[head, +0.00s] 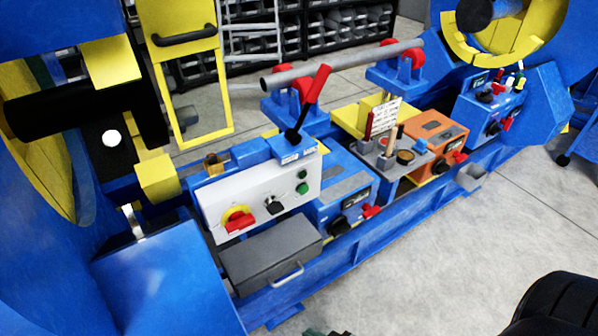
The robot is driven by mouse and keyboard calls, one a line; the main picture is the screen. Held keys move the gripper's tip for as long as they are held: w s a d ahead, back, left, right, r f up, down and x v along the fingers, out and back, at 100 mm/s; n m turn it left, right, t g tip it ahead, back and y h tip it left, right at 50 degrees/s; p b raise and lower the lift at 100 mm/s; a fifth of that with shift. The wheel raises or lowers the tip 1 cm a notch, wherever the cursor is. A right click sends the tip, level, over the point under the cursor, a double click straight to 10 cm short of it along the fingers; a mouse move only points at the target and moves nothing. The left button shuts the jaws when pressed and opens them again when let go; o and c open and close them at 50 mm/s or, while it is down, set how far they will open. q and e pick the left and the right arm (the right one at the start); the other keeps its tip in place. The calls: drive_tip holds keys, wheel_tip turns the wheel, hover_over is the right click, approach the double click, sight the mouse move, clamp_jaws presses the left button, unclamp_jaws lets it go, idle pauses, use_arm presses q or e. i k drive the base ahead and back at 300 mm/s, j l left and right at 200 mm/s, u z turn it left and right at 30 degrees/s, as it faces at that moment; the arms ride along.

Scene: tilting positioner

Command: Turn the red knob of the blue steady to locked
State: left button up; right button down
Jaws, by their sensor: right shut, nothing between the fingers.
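The blue steady (340,184) is a blue box with a grey top plate on the blue bed, right of the white control panel. Its red knob (371,211) sticks out low on its front, beside a black label plate (348,200). I cannot read from here which setting the knob is at. A small dark sliver at the bottom edge appears to be my right gripper (326,332); it is shut and empty, well below the knob and apart from it. Most of it is cut off by the frame. My left gripper is not in view.
An orange box (436,140) with its own red knob (460,157) and a blue box (490,106) stand farther right. The white panel (262,196) has a red-and-yellow switch. A grey drawer box (272,254) juts out below it.

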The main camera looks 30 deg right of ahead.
sight(369, 212)
drive_tip(key=z, duration=1.55)
drive_tip(key=i+l, duration=0.25)
drive_tip(key=i, duration=0.15)
drive_tip(key=i+l, duration=0.25)
drive_tip(key=i, duration=0.2)
